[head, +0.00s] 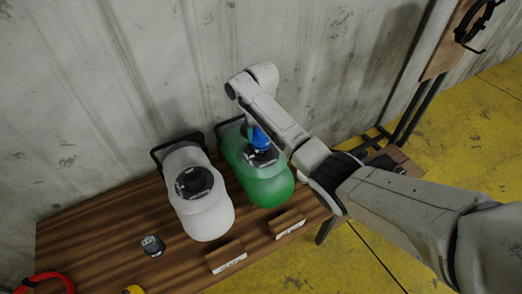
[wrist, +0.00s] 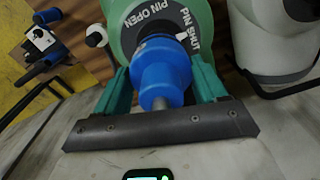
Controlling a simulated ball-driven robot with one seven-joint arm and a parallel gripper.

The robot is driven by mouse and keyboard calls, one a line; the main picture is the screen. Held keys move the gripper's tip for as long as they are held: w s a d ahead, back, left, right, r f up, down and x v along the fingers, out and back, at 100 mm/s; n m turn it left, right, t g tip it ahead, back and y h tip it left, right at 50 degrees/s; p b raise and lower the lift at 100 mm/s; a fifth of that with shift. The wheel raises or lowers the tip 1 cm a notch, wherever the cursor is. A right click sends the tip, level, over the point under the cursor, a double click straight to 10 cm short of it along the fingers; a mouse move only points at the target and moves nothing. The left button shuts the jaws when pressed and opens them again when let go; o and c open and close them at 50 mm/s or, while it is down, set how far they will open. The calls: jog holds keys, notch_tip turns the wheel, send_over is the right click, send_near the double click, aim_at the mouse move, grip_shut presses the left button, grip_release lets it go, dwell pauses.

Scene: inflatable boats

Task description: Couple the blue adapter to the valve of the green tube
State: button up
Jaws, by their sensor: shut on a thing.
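The green tube (head: 268,186) lies on the wooden bench against the wall. Its valve has a dark ring (head: 262,157) on top. In the wrist view this ring (wrist: 203,58) carries the words PIN OPEN and PIN SHUT. The blue adapter (wrist: 163,72) is between the teal fingers of my gripper (wrist: 164,84), which is shut on it. It is over the middle of the ring; whether it is seated on the valve I cannot tell. In the head view the adapter (head: 261,140) stands above the ring, and my arm hides most of the gripper.
A white tube (head: 206,218) with a similar dark valve ring (head: 194,182) lies left of the green one. Two small wooden labelled blocks (head: 226,257) (head: 287,224) stand at the front. A small dark-and-white object (head: 152,245) and a red item (head: 45,281) are at left.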

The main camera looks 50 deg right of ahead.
aim_at(261, 143)
jog(key=shift+f, duration=0.15)
dwell(0.3)
jog(key=shift+f+b, duration=0.7)
jog(key=shift+f, duration=0.4)
jog(key=shift+f, duration=0.2)
jog(key=shift+f, duration=0.25)
jog(key=shift+f+b, duration=0.65)
jog(key=shift+f, duration=0.15)
dwell(0.6)
dwell(0.3)
jog(key=shift+a+r+m+p, duration=0.1)
jog(key=shift+r+m+p, duration=0.05)
jog(key=shift+m+p, duration=0.3)
jog(key=m, duration=0.3)
jog(key=shift+p, duration=0.35)
jog(key=shift+m, duration=0.25)
